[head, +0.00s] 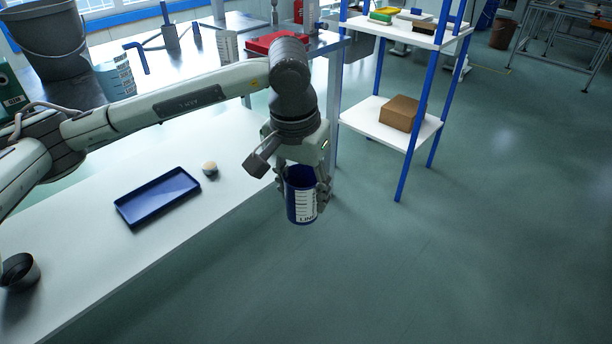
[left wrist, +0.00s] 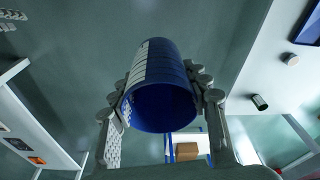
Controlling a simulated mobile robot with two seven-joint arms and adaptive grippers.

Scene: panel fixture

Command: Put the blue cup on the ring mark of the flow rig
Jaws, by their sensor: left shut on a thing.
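The blue cup (head: 302,206) has a white label with dark marks. My left gripper (head: 308,190) is shut on it, with a finger on either side. The cup is held roughly upright in the air, off the right edge of the white table, with floor behind it. In the left wrist view the cup (left wrist: 162,100) sits between the fingers (left wrist: 160,95), and its dark blue inside shows empty. I cannot make out a flow rig or a ring mark in either view.
The white table (head: 95,270) holds a blue tray (head: 125,212), a small round pale object (head: 210,169) and a dark cup-like object (head: 20,272). A blue-posted shelf (head: 352,122) with a brown box (head: 400,113) stands behind the gripper.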

